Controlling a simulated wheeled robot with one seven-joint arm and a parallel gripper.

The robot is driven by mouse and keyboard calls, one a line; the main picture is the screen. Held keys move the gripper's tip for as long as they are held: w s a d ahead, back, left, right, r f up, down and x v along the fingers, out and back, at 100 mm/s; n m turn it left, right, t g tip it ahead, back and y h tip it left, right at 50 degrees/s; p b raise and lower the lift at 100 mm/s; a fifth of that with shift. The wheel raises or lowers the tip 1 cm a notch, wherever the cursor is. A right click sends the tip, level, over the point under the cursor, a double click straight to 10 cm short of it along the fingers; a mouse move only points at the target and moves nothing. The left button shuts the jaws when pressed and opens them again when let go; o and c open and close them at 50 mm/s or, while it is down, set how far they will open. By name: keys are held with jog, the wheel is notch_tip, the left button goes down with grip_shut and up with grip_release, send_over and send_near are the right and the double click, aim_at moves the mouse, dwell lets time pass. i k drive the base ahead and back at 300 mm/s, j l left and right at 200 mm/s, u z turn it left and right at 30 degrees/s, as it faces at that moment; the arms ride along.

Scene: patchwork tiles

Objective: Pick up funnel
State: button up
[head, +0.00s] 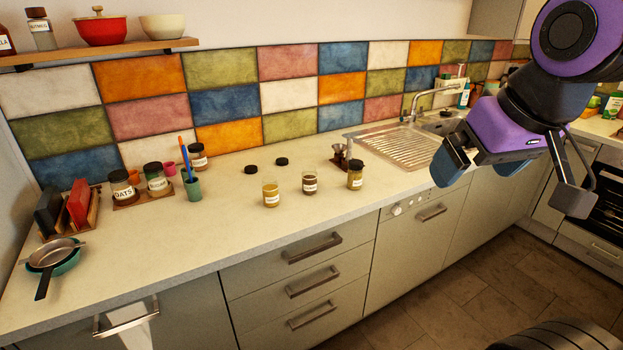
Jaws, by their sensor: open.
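A small brownish metal piece (339,151) that looks like the funnel sits on a small dark brown board at the back of the counter, left of the sink. It is too small to make out its exact shape. A thin lighter upright item is close beside it. My purple and black gripper (512,182) is raised in the air at the right, in front of the sink. Its two fingers are wide apart with nothing between them. It is well to the right of the funnel and not touching it. My gripper hides part of the counter behind it.
Open jars (270,194) and (309,184) and a lidded jar (355,176) stand in front of the funnel. Two black lids (281,161) lie behind them. A teal cup (193,189) holds utensils.

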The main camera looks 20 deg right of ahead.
aim_at(339, 153)
jog(key=i+u, duration=0.1)
jog(key=i, duration=0.25)
jog(key=i+l+u, duration=0.15)
jog(key=i+l, duration=0.35)
jog(key=i+l+u, duration=0.2)
jog(key=i+l, duration=0.25)
jog(key=l, duration=0.15)
